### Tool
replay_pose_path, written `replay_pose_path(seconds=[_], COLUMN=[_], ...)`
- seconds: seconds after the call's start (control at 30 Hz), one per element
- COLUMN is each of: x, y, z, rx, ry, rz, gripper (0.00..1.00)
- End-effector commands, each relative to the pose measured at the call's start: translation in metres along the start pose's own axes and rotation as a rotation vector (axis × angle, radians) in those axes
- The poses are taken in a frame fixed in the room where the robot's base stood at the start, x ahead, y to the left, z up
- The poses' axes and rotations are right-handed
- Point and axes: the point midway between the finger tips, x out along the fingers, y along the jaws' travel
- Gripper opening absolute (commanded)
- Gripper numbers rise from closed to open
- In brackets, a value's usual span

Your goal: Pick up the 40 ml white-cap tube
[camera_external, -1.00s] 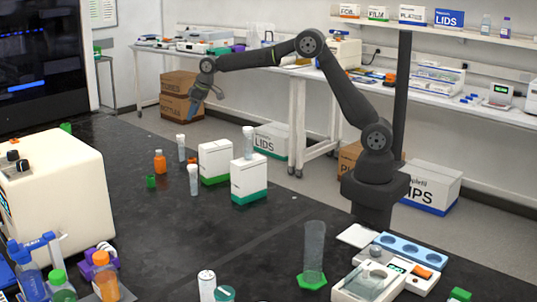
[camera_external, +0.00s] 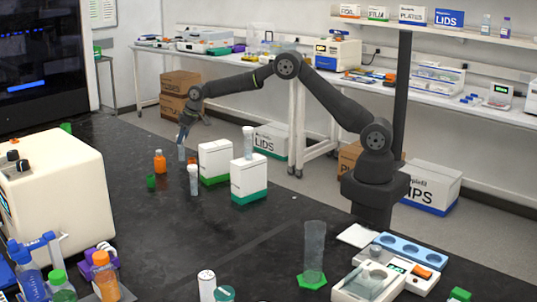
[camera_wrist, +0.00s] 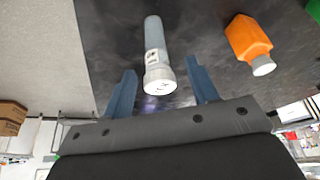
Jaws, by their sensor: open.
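A white-cap tube (camera_wrist: 154,45) with a translucent grey body and a small label stands between my fingers in the wrist view, its cap towards the camera. Its volume marking is too small to read. In the external view this tube (camera_external: 181,154) stands at the far left of the bench, its top hidden by my gripper (camera_external: 184,134). My gripper (camera_wrist: 161,66) is open, with one finger on each side of the tube and visible gaps between. Two similar white-cap tubes show in the external view: one nearer on the bench (camera_external: 194,184), one by the white-and-green boxes (camera_external: 248,146).
An orange bottle (camera_external: 160,162) stands left of the tube and also shows in the wrist view (camera_wrist: 248,38). A small green cap (camera_external: 151,181) lies nearby. Two white-and-green boxes (camera_external: 215,160) (camera_external: 249,178) stand to the right.

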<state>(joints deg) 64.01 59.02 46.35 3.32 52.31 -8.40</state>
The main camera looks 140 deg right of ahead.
Motion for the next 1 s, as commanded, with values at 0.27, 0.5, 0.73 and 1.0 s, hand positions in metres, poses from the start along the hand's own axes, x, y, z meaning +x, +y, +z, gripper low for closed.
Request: replay_pose_path(seconds=[0.27,0.5,0.73,1.0], x=[0.033,0.051,0.051,0.051], y=[0.004,0.003,0.003,0.003], z=[0.005,0.004,0.004,0.004], rx=[0.0,0.0,0.0,0.0], ry=[-0.003,0.0,0.0,0.0], rz=[0.0,0.0,0.0,0.0], gripper=[0.54,0.54,0.38,0.09])
